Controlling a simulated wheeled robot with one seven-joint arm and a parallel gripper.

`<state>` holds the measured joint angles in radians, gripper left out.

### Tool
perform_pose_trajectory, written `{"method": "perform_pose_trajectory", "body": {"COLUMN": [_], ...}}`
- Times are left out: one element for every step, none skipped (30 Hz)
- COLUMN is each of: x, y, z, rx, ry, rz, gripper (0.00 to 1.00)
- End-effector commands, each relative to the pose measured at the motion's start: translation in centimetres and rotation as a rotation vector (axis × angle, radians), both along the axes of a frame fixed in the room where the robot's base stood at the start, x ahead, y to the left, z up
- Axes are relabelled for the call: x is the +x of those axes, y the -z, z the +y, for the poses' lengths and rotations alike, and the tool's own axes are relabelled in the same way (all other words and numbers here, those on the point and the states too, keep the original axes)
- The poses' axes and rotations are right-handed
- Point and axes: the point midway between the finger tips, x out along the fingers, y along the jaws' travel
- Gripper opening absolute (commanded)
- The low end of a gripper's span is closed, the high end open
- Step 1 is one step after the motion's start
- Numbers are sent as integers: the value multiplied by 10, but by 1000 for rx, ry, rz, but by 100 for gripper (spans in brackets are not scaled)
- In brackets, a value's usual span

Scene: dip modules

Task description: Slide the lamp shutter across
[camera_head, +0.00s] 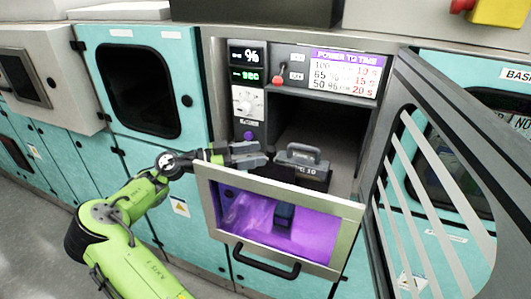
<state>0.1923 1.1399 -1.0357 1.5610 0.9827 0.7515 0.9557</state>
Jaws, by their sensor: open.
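My green arm reaches in from the lower left, and my gripper (258,154) is open and empty at the left side of the open machine. Just right of its fingertips is a dark block with a grey loop handle (302,155), partly hidden behind a front panel. The block carries lettering ending in "10". I cannot tell for sure whether this is the lamp shutter, or whether my fingers touch it. The front panel has a pale frame around a purple-lit window (290,226), with a dark bar handle (266,261) below.
A grey door with a slatted window (440,190) stands open at the right. The dark cavity (325,130) lies behind the block. Teal cabinets (190,50) flank the machine.

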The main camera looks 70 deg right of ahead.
Motion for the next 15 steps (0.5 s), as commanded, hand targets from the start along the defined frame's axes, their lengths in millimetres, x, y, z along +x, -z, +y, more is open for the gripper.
{"method": "perform_pose_trajectory", "body": {"x": [-10,-15,-20,-23,-25,-28,-30,-31,-31,-32,-32,-31,-31,-31,-31], "y": [-1,-1,-1,-1,-1,-1,-1,-1,-1,0,0,0,0,0,0], "z": [-5,-8,-11,-13,-15,-17,-17,-18,-19,-19,-19,-19,-19,-19,-19], "rx": [3,1,2,2,2,1,1,1,1,1,1,1,1,1,1], "ry": [4,3,4,2,1,1,1,0,-1,-1,-1,-1,-1,-1,-1], "rz": [-1,0,0,0,0,0,-1,-1,0,0,0,0,0,0,0], "gripper": [56,56,56,56,56,56,56,56,56,56,56,56,56,56,54]}}
